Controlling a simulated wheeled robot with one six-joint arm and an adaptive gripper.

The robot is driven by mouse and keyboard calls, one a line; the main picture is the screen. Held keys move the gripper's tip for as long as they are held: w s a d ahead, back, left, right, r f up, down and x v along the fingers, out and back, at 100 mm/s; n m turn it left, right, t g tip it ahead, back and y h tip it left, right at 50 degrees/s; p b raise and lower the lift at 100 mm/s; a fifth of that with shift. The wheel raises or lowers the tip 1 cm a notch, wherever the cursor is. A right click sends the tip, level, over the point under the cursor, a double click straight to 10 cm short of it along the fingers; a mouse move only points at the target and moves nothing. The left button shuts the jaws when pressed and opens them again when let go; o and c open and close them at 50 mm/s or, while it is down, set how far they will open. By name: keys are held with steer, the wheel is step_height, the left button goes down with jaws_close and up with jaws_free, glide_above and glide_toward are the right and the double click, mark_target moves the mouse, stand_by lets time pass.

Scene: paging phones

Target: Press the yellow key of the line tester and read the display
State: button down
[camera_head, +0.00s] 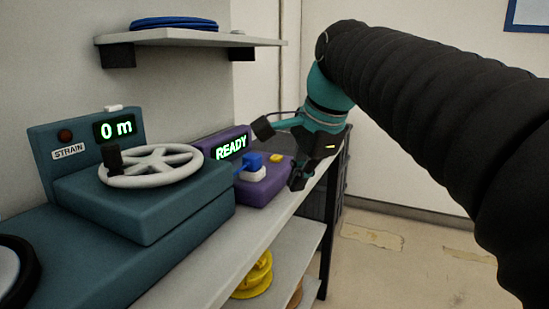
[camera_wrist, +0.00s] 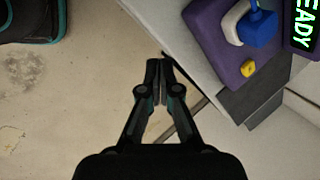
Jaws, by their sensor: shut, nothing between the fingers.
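The line tester is a purple box (camera_head: 265,186) on the bench in the head view; it also shows at upper right in the wrist view (camera_wrist: 217,42). Its lit green display (camera_head: 231,147) reads READY and is cut off in the wrist view (camera_wrist: 301,22). The small yellow key (camera_head: 276,158) is on its top; it also shows in the wrist view (camera_wrist: 248,69). My gripper (camera_head: 297,184) is shut and empty, to the right of the tester and apart from the key. In the wrist view its fingertips (camera_wrist: 160,66) are together, left of the key.
A blue piece (camera_head: 251,159) on a white base stands on the tester beside the key. A teal machine with a white handwheel (camera_head: 152,165) and a 0 m display stands left. A wall shelf (camera_head: 190,38) hangs above. Floor (camera_head: 400,255) is open on the right.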

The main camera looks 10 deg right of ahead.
steer(key=s+d+f+n+h, duration=0.1)
steer(key=s+d+f+n, duration=0.1)
steer(key=s+f+n, duration=0.5)
steer(key=s+d+f+n+t+h, duration=0.1)
steer(key=s+f+n, duration=0.6)
steer(key=f, duration=0.8)
steer(key=shift+s+d+f+t, duration=0.15)
steer(key=shift+s+d+t, duration=0.15)
steer(key=shift+s+d, duration=0.35)
steer(key=shift+d, duration=0.1)
